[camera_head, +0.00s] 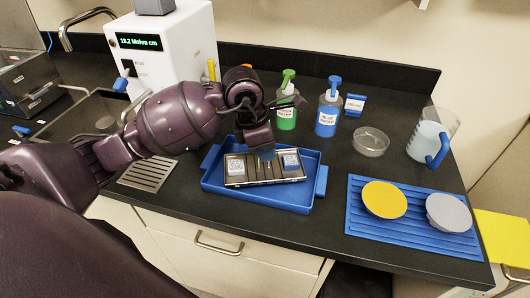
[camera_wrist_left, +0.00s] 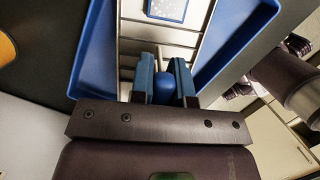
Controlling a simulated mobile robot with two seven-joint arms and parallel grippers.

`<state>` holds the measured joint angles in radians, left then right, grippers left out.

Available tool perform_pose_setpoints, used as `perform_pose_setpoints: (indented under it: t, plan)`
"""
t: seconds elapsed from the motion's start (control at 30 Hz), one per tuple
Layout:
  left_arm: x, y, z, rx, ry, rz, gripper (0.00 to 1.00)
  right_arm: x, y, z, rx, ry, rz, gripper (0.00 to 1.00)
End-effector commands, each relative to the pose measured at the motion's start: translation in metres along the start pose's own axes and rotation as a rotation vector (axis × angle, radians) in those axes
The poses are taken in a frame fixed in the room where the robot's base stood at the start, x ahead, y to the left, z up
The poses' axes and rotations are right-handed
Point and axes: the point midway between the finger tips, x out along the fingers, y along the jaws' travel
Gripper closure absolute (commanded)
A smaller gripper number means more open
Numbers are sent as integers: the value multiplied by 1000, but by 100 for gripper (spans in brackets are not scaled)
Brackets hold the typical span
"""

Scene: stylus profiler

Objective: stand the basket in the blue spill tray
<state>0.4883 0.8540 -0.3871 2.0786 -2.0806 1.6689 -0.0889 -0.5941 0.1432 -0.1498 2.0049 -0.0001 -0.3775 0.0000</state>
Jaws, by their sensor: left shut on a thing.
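The basket (camera_head: 264,181) is a shallow metal holder with a square labelled piece at each end. It lies level within the outline of the blue spill tray (camera_head: 272,199); whether it touches the tray floor I cannot tell. My left gripper (camera_head: 267,154) points down over the basket's middle. In the left wrist view its blue-padded fingers (camera_wrist_left: 166,82) are shut around a blue knob (camera_wrist_left: 165,90) at the basket's middle. The basket (camera_wrist_left: 170,40) and the tray's blue wall (camera_wrist_left: 93,48) also show there. My right gripper is not in view.
Green (camera_head: 286,115) and blue (camera_head: 327,118) bottles stand behind the tray. A glass dish (camera_head: 370,143) and jug (camera_head: 427,143) are to the right. A ribbed blue mat (camera_head: 410,235) holds yellow and grey discs. A white water unit (camera_head: 165,50) stands back left.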

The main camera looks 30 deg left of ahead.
Motion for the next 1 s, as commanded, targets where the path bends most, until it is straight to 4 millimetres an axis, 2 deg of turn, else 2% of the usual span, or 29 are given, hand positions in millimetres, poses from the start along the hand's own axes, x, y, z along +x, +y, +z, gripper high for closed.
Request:
perform_pose_setpoints:
  t: [0.03, 0.1, 0.3, 0.5, 0.53, 0.67, 0.7, 1.0]
  plan:
    - [13, -3, -2, 0, 3, -7, 100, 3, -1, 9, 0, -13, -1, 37]
    - [18, -6, -3, 0, 1, -4, 100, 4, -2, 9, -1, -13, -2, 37]
    - [16, -6, -2, 1, -1, 0, 100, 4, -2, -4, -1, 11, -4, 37]
    - [20, -6, -3, 1, 0, 0, 100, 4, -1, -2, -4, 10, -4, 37]
    - [19, -6, -3, 1, 0, 0, 81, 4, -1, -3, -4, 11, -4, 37]
    - [19, -6, -3, 1, 0, 0, 61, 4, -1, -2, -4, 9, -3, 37]
    - [19, -6, -3, 1, 0, 0, 58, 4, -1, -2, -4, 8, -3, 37]
    - [17, -6, -2, 1, -1, 0, 58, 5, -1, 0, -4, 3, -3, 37]
